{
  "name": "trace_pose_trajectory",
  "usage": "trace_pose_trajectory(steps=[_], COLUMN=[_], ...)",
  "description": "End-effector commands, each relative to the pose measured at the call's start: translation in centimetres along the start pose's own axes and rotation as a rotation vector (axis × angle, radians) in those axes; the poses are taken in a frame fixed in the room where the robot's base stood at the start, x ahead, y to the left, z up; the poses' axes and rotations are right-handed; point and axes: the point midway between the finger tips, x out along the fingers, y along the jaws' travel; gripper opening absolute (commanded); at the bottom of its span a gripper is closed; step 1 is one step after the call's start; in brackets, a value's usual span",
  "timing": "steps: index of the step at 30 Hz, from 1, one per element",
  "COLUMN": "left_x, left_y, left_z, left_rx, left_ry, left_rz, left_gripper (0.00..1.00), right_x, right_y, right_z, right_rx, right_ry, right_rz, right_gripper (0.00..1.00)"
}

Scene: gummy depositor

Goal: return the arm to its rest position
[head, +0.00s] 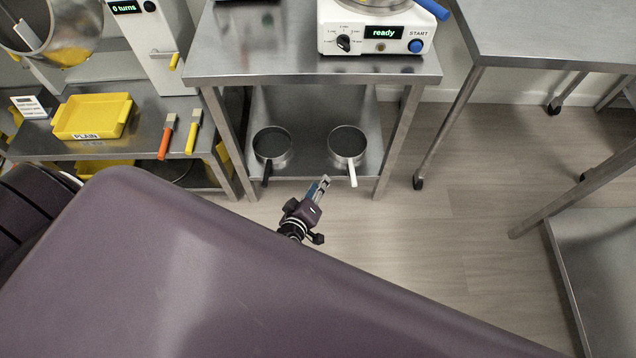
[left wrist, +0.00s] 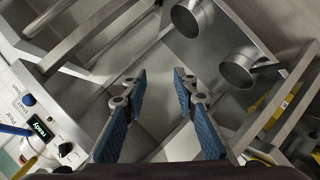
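My left gripper (head: 322,184) is out in front of my purple body, over the floor before the middle steel table's lower shelf. In the left wrist view its two blue-padded fingers (left wrist: 159,76) stand apart with nothing between them, only the floor and steel behind. Most of my left arm is hidden behind my purple body in the head view. My right gripper is in neither view.
Two saucepans, one black-handled (head: 272,146) and one white-handled (head: 347,143), sit on the lower shelf. Above is a white machine (head: 375,34) reading "ready". A yellow tray (head: 92,116) stands left. Steel tables (head: 550,35) stand right; open floor (head: 460,235) lies between.

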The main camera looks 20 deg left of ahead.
Motion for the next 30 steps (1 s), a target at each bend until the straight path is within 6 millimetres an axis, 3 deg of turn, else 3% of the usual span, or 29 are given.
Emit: trace_pose_trajectory(steps=[11,14,17,20,24,30], left_x=[0.0,-0.3,-1.2,-3.4,-8.2,-16.9], left_y=[-0.1,-1.2,-4.3,-9.4,-17.6,-28.6], left_z=[0.1,1.3,4.4,8.7,14.0,17.9], left_rx=[0.002,0.042,0.152,0.319,0.569,0.882], left_ry=[-0.001,-0.033,-0.123,-0.264,-0.487,-0.794], left_rz=[-0.001,-0.017,-0.059,-0.117,-0.199,-0.293], left_gripper=[0.27,0.27,0.27,0.27,0.27,0.27], right_x=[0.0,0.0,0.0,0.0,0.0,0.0], right_y=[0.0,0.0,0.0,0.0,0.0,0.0], right_z=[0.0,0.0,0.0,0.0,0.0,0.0], right_rx=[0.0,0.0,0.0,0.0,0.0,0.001], right_ry=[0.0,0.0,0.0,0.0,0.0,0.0], right_rz=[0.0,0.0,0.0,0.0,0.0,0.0], right_gripper=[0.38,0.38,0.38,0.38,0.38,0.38])
